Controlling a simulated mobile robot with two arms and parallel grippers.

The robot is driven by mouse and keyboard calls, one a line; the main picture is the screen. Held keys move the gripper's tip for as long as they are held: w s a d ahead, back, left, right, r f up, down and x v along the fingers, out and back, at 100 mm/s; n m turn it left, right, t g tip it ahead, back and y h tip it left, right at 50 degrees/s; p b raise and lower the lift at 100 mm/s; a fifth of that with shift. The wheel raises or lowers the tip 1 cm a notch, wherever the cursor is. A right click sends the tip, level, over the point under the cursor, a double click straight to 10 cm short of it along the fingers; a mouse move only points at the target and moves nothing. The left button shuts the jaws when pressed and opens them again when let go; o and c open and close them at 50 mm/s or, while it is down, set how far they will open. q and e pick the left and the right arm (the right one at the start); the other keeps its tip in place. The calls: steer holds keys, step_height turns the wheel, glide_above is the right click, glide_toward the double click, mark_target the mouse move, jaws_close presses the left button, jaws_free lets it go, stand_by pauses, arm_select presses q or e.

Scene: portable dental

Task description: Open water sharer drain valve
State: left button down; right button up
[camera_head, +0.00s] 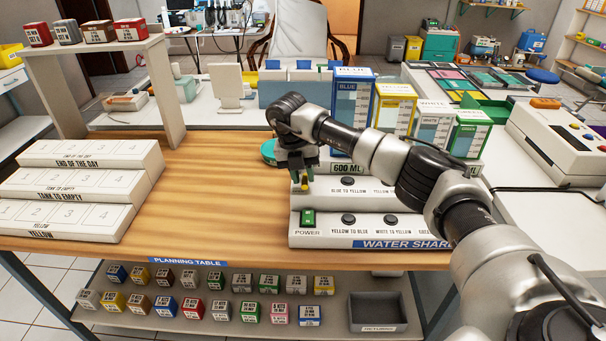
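The water sharer (398,243) is a white stepped panel at the right end of the wooden planning table. Its front step has a green power switch (308,218) and black knobs labelled "yellow to blue" (348,219) and "white to yellow" (390,220). Another black knob (348,181) is on the upper step. My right gripper (303,180) points down over the upper step's left end, beside a small yellow-and-green part. I cannot tell if it touches that part, or whether the fingers are open. No part is readable as a drain valve. My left gripper is not in view.
Blue (350,95), yellow (394,108), white (432,128) and green (468,134) tanks stand behind the panel. White stepped racks (85,190) are at the left. A lower shelf holds several labelled cubes and a grey tray (377,312). The table's middle is clear.

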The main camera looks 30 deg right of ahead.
mark_target(295, 189)
step_height(295, 189, up, 10)
steer(key=w+a, duration=0.1)
steer(key=shift+a+r+b, duration=0.15)
steer(key=shift+a+b, duration=0.2)
steer(key=shift+b, duration=0.1)
